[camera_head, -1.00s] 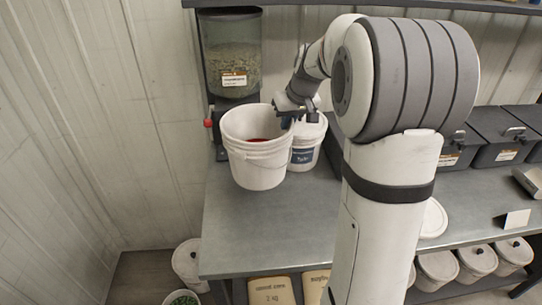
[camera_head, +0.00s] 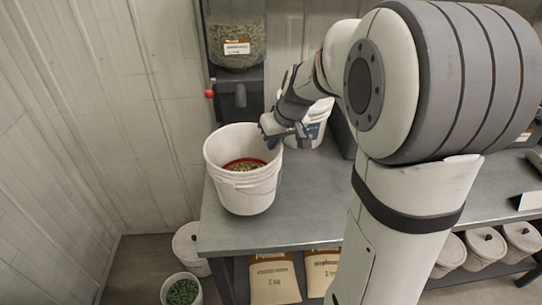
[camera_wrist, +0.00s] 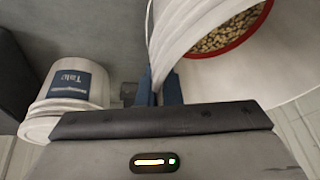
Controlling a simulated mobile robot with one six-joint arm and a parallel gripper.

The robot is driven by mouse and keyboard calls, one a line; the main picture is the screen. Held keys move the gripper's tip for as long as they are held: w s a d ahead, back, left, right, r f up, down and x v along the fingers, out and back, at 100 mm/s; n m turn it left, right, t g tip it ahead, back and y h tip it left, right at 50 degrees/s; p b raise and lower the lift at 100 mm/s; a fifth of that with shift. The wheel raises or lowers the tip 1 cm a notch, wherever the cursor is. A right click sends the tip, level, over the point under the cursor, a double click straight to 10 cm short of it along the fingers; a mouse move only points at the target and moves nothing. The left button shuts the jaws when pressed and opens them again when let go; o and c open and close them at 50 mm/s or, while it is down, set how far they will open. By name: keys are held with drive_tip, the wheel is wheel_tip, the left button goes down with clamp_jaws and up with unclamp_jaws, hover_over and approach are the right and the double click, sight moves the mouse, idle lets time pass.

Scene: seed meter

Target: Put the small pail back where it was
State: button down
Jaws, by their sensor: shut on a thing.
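A white small pail (camera_head: 246,196) is near the left front of the bench, with seed and a red ring inside. It also fills the upper right of the wrist view (camera_wrist: 235,78). My gripper (camera_head: 271,140) is shut on the pail's rim on its right side, and its blue fingers (camera_wrist: 159,92) show on either side of the pail wall in the wrist view. The pail looks upright; whether its base touches the bench is hard to tell.
A seed hopper (camera_head: 237,40) with a red knob stands at the back left. A white tub with a blue label (camera_head: 309,130) stands behind my gripper. The grey bench (camera_head: 300,205) has free room right of the pail. An open bucket of green pellets (camera_head: 182,291) is on the floor below.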

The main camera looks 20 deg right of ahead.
sight(275, 152)
drive_tip(key=shift+f, duration=1.9)
drive_tip(key=shift+f, duration=0.15)
drive_tip(key=c, duration=1.6)
unclamp_jaws()
